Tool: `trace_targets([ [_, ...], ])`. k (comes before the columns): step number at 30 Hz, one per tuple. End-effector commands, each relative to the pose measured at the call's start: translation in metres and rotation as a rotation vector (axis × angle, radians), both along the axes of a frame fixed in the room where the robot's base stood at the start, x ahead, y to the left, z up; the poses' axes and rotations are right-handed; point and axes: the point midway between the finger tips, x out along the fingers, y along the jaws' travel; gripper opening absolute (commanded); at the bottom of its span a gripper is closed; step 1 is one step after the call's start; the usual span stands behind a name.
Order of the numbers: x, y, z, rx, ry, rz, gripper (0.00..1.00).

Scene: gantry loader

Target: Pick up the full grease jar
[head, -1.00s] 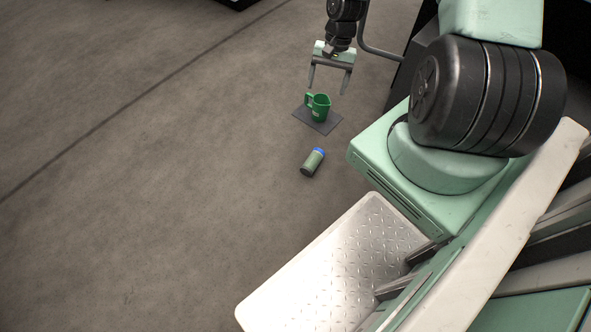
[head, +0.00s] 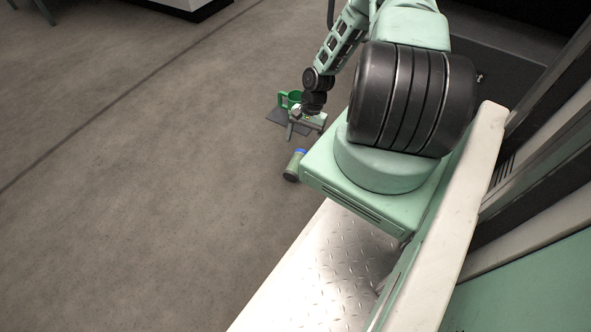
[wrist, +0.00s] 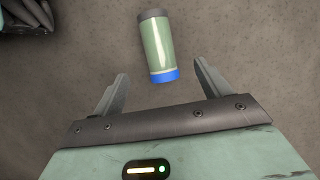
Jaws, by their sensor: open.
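The grease jar (head: 292,168) is a pale green cylinder with a blue end and a dark grey end. It is on the floor and appears to lie on its side; its contents do not show. In the wrist view the jar (wrist: 158,42) is ahead of my gripper (wrist: 160,70), blue end towards me. My gripper is open and empty, with one finger on either side of the blue end's line. The jar body is mostly beyond the fingertips.
A metal tread plate (head: 320,270) is in front, to the right of the jar. Floor to the left is clear.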

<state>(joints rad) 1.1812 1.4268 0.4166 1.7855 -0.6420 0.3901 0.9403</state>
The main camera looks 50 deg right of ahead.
Motion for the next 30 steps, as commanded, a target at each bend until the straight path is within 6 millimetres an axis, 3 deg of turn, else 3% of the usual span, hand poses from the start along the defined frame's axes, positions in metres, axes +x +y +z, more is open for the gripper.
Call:
trace_targets([
  [1, 0.000, 0.005, -0.016, 0.002, 0.000, 0.001, 0.76],
  [3, 0.000, 0.009, -0.026, 0.002, 0.000, 0.000, 0.76],
  [13, -0.001, 0.018, -0.046, 0.000, -0.001, -0.001, 0.76],
  [21, -0.002, 0.029, -0.079, 0.002, 0.000, 0.001, 0.76],
  [30, -0.002, 0.034, -0.087, -0.001, -0.002, 0.000, 0.76],
])
